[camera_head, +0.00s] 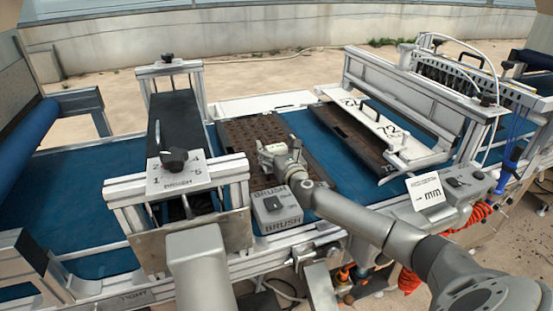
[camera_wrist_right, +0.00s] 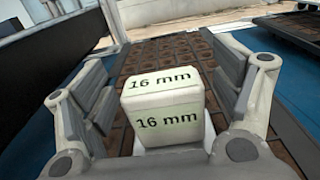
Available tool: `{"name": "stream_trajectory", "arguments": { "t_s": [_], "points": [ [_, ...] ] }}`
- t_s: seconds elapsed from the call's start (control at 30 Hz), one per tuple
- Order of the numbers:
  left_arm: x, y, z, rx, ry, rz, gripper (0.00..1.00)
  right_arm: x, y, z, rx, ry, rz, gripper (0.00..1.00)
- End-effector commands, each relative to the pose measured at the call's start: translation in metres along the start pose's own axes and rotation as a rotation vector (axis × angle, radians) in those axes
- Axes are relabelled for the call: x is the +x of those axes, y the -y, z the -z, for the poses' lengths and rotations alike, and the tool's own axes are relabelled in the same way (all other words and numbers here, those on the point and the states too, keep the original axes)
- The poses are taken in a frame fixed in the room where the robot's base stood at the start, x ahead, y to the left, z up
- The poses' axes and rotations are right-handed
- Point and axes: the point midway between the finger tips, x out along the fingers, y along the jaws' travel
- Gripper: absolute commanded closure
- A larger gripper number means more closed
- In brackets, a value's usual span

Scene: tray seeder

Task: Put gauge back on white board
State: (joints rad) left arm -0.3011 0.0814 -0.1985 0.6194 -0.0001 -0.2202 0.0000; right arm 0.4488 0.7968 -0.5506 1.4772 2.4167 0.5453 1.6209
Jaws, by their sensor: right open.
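The gauge (camera_wrist_right: 163,120) is a white block marked "16 mm" on two faces. In the right wrist view it stands between the two fingers of my right gripper (camera_wrist_right: 163,95), with a gap on each side. My right gripper is open. In the head view the right gripper (camera_head: 279,152) is above the brown cell tray (camera_head: 245,133), and the gauge is hard to make out there. A white surface shows just below the gauge in the wrist view. A white board (camera_head: 265,103) lies across the machine behind the tray. My left gripper is not in view.
A brush unit (camera_head: 173,175) stands left of the tray. A grey "BRUSH" switch box (camera_head: 277,206) is at the front. A white plate marked "72" (camera_head: 372,120) and a metal frame (camera_head: 400,90) stand to the right. Blue belt (camera_head: 325,150) is clear between.

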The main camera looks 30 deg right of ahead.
Motion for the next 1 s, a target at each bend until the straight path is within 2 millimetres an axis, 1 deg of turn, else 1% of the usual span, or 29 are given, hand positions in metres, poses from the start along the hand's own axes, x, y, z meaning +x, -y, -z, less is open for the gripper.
{"name": "stream_trajectory", "arguments": {
  "t_s": [0.03,0.07,0.4,0.5,0.77,0.87,0.97,1.0],
  "points": [
    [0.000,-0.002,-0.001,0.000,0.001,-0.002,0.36,0.000,0.000,0.000,0.000,0.000,0.000,0.16],
    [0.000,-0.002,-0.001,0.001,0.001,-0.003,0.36,0.000,0.000,0.000,0.000,0.000,0.000,0.20],
    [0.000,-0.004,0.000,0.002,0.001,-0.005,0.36,0.000,0.000,0.000,0.000,0.000,0.000,0.64],
    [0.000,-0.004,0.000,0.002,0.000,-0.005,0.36,0.000,0.000,-0.001,0.000,0.002,0.000,0.75],
    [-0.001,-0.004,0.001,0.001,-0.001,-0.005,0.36,0.000,0.000,-0.004,0.001,0.002,0.000,0.75],
    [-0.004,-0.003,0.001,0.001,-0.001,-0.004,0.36,0.000,0.000,-0.011,0.002,0.003,0.000,0.75],
    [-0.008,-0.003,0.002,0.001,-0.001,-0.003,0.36,0.000,0.000,-0.023,0.002,0.004,0.000,0.75],
    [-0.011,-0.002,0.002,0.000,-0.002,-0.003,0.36,0.000,0.000,-0.030,0.002,0.004,0.000,0.75]
  ]
}}
